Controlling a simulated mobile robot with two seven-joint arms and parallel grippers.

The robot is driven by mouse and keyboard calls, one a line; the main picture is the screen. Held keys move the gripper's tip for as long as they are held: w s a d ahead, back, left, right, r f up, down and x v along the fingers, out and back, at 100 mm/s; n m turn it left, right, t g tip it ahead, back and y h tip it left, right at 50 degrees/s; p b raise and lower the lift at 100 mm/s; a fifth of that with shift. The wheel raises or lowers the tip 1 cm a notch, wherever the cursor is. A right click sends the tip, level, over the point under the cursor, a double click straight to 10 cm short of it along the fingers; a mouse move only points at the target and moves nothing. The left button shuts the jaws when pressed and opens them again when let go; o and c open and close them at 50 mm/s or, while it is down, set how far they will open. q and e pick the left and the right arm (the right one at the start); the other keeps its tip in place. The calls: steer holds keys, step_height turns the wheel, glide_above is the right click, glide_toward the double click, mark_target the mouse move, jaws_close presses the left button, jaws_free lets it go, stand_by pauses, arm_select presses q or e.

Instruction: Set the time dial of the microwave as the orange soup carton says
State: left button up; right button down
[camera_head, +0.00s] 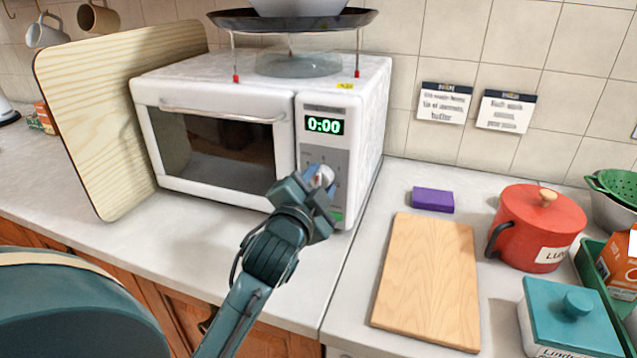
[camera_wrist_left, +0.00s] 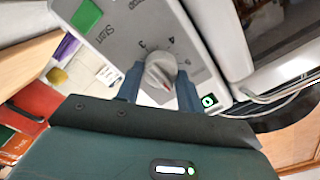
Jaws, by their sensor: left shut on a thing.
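The white microwave (camera_head: 225,100) stands on the counter with its door closed; its green display (camera_head: 324,126) reads 0:00. My left gripper (camera_head: 322,180) is at the control panel, shut on the grey time dial (camera_wrist_left: 160,70), with one finger on each side of it. The dial has a small red mark; some numbers such as 3 and 4 show around it, others are hidden. A green start button (camera_wrist_left: 86,15) is beside the dial. The orange soup carton (camera_head: 618,262) is at the right edge, partly cut off; its instructions are not readable. My right gripper is not in view.
A wooden board (camera_head: 105,120) leans at the microwave's left side. To the right are a cutting board (camera_head: 430,280), purple sponge (camera_head: 432,200), red pot (camera_head: 536,225) and teal-lidded box (camera_head: 570,315). Two notes hang on the wall.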

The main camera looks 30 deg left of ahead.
arm_select(q)
steer(key=shift+c, duration=1.1)
steer(key=shift+p, duration=0.3)
